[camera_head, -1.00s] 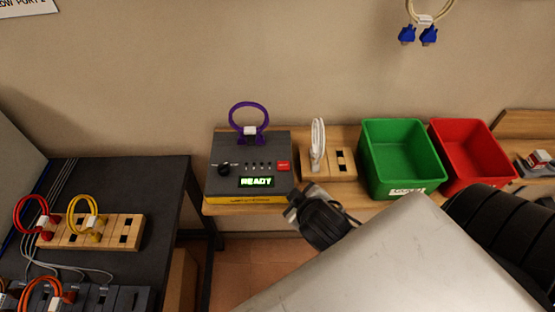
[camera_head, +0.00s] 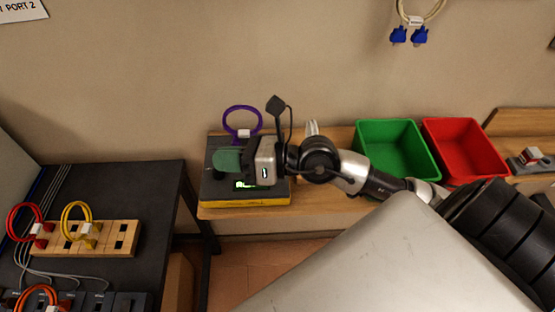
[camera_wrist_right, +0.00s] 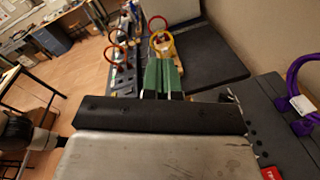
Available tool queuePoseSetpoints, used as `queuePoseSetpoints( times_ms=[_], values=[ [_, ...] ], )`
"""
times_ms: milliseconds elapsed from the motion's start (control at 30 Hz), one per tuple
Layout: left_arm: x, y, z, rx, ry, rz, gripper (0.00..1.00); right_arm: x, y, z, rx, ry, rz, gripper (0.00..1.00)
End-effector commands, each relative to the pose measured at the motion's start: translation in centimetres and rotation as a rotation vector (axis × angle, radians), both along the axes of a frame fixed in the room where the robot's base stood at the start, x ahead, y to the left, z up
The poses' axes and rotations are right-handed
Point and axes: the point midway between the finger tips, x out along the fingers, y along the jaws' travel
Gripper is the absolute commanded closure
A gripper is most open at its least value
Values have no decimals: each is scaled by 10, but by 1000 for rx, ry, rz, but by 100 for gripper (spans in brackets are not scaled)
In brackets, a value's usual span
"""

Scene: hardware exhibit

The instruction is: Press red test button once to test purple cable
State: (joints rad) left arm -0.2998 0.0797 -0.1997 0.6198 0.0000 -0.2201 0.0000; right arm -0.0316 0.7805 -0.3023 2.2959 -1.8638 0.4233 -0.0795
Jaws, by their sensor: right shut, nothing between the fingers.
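The tester (camera_head: 215,192) is a dark grey box with a yellow base on a wooden shelf. The purple cable (camera_head: 243,107) stands looped at its back edge; it also shows at the right of the right wrist view (camera_wrist_right: 291,80). My right gripper (camera_head: 226,160) is over the tester, pointing left, with green fingers shut and empty. It hides the knob, the red button and most of the display in the head view. The red button (camera_wrist_right: 271,173) shows partly at the bottom edge of the right wrist view, to the right of the gripper. My left gripper is out of view.
A green bin (camera_head: 397,175) and a red bin (camera_head: 470,178) stand right of the tester, near my right arm. A white cable (camera_head: 312,128) is partly hidden behind that arm. A black table (camera_head: 140,185) with a wooden cable block (camera_head: 118,236) is at left.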

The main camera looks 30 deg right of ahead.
Motion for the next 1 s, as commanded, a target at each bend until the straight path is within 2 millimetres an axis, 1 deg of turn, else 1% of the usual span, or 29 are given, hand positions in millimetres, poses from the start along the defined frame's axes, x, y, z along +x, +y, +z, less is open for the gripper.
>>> queuePoseSetpoints(
  times_ms=[33,67,100,133,200,267,300,400,500,600,700,1000],
  values=[
    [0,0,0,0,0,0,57,3,-6,-11,-159,-26,17,100],
    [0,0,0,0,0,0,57,5,-11,-18,-253,-38,23,100],
    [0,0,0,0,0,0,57,8,-20,-27,-377,-50,25,100],
    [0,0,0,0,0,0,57,10,-27,-33,-467,-59,24,100],
    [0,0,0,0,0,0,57,17,-49,-44,-668,-70,9,100],
    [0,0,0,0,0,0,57,23,-68,-50,-821,-74,-14,100],
    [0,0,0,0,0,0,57,27,-81,-52,-910,-75,-33,100],
    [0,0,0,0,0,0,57,34,-110,-54,-1088,-70,-80,100],
    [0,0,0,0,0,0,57,38,-128,-52,-1192,-63,-116,100],
    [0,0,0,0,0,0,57,40,-137,-51,-1242,-58,-135,100],
    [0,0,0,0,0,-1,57,40,-140,-51,-1257,-56,-141,100],
    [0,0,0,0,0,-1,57,40,-139,-52,-1252,-56,-140,100]
  ],
)
